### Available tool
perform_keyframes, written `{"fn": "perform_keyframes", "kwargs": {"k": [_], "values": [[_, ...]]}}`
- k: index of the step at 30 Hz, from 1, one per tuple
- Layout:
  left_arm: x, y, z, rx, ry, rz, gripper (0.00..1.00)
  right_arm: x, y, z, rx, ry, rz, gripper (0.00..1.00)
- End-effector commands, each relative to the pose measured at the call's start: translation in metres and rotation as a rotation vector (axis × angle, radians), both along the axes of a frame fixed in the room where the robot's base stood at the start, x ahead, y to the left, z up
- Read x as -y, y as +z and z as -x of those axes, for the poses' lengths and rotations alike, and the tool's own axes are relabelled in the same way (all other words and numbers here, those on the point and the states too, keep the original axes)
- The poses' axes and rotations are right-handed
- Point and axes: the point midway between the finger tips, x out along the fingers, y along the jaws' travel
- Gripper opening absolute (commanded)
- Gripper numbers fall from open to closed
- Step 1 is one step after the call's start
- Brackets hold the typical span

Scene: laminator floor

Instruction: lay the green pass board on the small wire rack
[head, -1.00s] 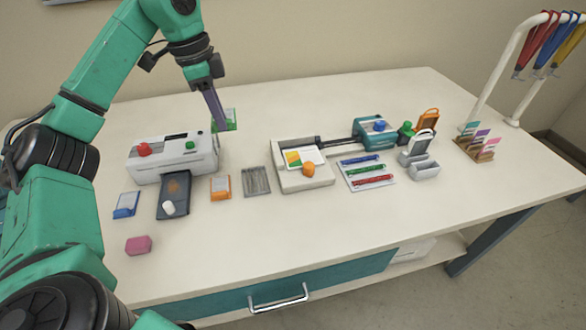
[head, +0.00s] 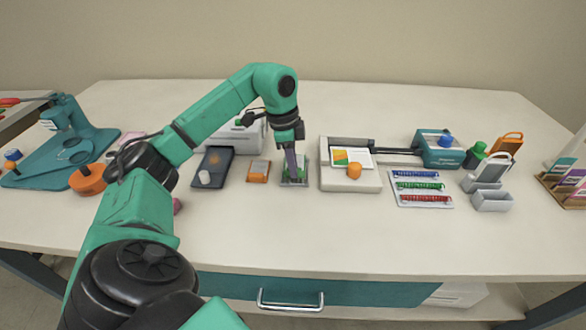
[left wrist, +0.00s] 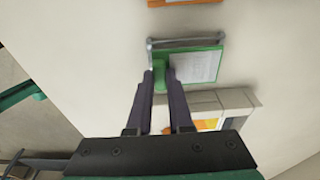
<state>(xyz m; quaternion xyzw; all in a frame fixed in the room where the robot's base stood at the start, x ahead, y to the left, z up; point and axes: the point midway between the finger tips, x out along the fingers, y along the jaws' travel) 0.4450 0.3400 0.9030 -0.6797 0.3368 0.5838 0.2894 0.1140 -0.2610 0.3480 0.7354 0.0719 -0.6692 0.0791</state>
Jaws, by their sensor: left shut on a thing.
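My left gripper (head: 292,178) is shut on the green pass board (head: 304,171), right over the small wire rack (head: 287,183). In the left wrist view the green board (left wrist: 205,66) shows a white printed face, and the fingertips (left wrist: 161,78) grip it at its left end. The grey wire of the rack (left wrist: 186,40) shows along the board's far edge. The board looks flat over the rack, but I cannot tell whether it touches the wires. My right gripper is in neither view.
An orange-framed card (head: 259,170) lies left of the rack. Several colored coils lie on a white sheet (head: 423,201) farther right. The front of the table is clear.

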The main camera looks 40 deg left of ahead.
Motion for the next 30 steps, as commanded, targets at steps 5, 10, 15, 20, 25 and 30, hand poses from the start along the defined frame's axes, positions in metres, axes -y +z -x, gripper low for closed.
{"fn": "perform_keyframes", "kwargs": {"k": [5,10,15,20,25,30], "values": [[0.0,-0.009,0.0,0.001,0.0,0.0,0.0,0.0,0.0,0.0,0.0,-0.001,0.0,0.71],[0.0,-0.01,0.0,0.0,0.0,0.0,0.0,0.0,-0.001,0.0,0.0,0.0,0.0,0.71],[0.0,-0.012,0.0,0.0,0.0,0.0,0.49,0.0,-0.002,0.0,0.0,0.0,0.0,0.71],[0.0,-0.011,0.0,0.0,0.0,0.0,0.49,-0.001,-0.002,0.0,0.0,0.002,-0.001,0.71],[0.0,-0.009,0.0,0.002,-0.001,0.0,0.49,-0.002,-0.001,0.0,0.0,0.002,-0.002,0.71],[-0.002,0.012,0.0,0.006,0.0,0.0,0.49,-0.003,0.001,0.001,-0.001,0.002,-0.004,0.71]]}}
